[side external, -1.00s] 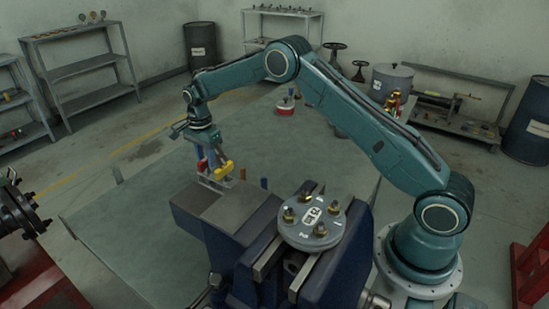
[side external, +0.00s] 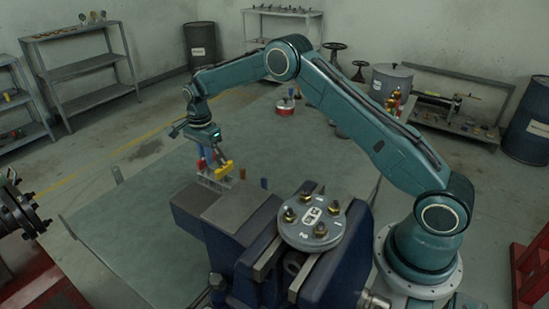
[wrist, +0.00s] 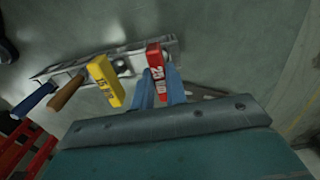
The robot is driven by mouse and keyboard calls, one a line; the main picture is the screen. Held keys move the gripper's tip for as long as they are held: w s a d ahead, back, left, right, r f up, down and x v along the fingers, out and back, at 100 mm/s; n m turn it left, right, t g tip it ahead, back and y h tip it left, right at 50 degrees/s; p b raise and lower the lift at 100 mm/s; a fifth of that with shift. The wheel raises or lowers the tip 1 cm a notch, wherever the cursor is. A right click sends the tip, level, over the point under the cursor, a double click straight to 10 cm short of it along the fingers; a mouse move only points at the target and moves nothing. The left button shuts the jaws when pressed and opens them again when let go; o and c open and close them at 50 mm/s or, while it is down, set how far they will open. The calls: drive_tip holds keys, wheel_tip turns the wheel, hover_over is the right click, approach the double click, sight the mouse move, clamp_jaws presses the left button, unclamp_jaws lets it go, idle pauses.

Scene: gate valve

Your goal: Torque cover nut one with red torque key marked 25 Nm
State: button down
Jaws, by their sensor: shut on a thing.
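The red torque key (wrist: 155,58) stands in the silver tool rack (wrist: 128,64), with white marking on its side that is hard to read. My gripper (wrist: 161,88) is shut on it, one blue finger on each side. In the side view my gripper (side external: 210,163) is low over the rack, and the red key is mostly hidden behind its fingers. I cannot tell which nut is number one.
A yellow key (wrist: 106,80) stands left of the red one, close to my fingers. Brown (wrist: 66,92) and blue (wrist: 36,101) handles stand further left in the rack. The vise (side external: 255,240) is between the rack and my base. Much of the green bench top is clear.

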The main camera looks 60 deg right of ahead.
drive_tip(key=shift+r, duration=2.75)
drive_tip(key=shift+a+r, duration=0.1)
drive_tip(key=shift+s+a+r, duration=0.1)
drive_tip(key=shift+a+r, duration=0.05)
drive_tip(key=shift+r, duration=0.05)
drive_tip(key=s+a+r+n, duration=0.6)
drive_tip(key=s+a+r, duration=1.1)
drive_tip(key=s+r, duration=0.15)
drive_tip(key=s+r+n, duration=0.3)
drive_tip(key=s, duration=1)
drive_tip(key=s+r+n, duration=0.4)
drive_tip(key=s, duration=1)
drive_tip(key=shift+d+n, duration=0.2)
drive_tip(key=shift+n, duration=0.1)
